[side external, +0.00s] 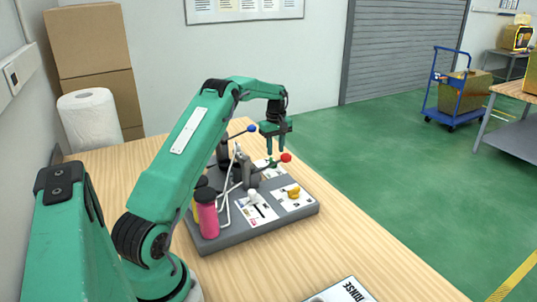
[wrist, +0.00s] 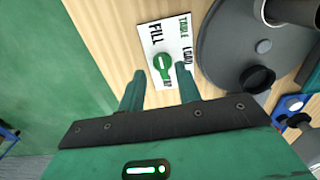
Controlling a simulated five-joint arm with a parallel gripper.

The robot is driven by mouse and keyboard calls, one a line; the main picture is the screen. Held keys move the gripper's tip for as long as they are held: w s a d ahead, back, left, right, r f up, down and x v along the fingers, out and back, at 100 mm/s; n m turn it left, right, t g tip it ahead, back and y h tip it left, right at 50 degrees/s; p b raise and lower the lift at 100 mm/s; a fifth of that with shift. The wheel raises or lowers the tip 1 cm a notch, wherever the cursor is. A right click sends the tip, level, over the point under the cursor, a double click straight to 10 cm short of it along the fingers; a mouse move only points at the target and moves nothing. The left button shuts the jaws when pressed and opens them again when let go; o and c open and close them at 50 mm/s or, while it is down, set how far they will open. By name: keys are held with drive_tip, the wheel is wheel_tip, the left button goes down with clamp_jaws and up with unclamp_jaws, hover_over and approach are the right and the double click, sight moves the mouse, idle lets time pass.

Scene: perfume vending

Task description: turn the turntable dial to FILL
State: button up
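The green turntable dial (wrist: 164,62) sits on a white card (wrist: 182,27) marked TABLE, FILL and LOAD in the wrist view. It has a round head with a short pale mark; I cannot tell for sure which word it points to. My gripper (wrist: 160,70) is open, its two green fingers apart with the dial between and just beyond their tips in the picture. I cannot tell whether they touch it. In the side view my gripper (side external: 274,150) points down over the far end of the grey base plate (side external: 228,238), where the dial is mostly hidden.
A red-knobbed lever (side external: 286,158) stands close to my gripper, and a blue-knobbed lever (side external: 252,128) is behind. A yellow knob (side external: 293,192), a white knob (side external: 253,197) and a pink bottle (side external: 207,220) are nearer. A grey round turntable (wrist: 225,55) lies beside the card.

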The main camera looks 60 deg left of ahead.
drive_tip(key=shift+r, duration=1.6)
drive_tip(key=s+d+r+m+t, duration=0.1)
drive_tip(key=s+d+r+m, duration=0.15)
drive_tip(key=d+r, duration=0.45)
drive_tip(key=s+d+r+m+t+y, duration=0.1)
drive_tip(key=s+d+r+m, duration=0.15)
drive_tip(key=d+r, duration=0.4)
drive_tip(key=s+d+r+m+t, duration=0.15)
drive_tip(key=d+r+m, duration=0.25)
drive_tip(key=d, duration=0.6)
drive_tip(key=s+d+f+m+t, duration=0.1)
drive_tip(key=s+d+m, duration=0.3)
drive_tip(key=s+d, duration=0.3)
drive_tip(key=s+d+f+m+t+h, duration=0.1)
drive_tip(key=s+d+m, duration=0.4)
drive_tip(key=s, duration=0.8)
drive_tip(key=shift+s+d+f, duration=0.35)
drive_tip(key=shift+d+f, duration=0.1)
drive_tip(key=shift+d, duration=0.65)
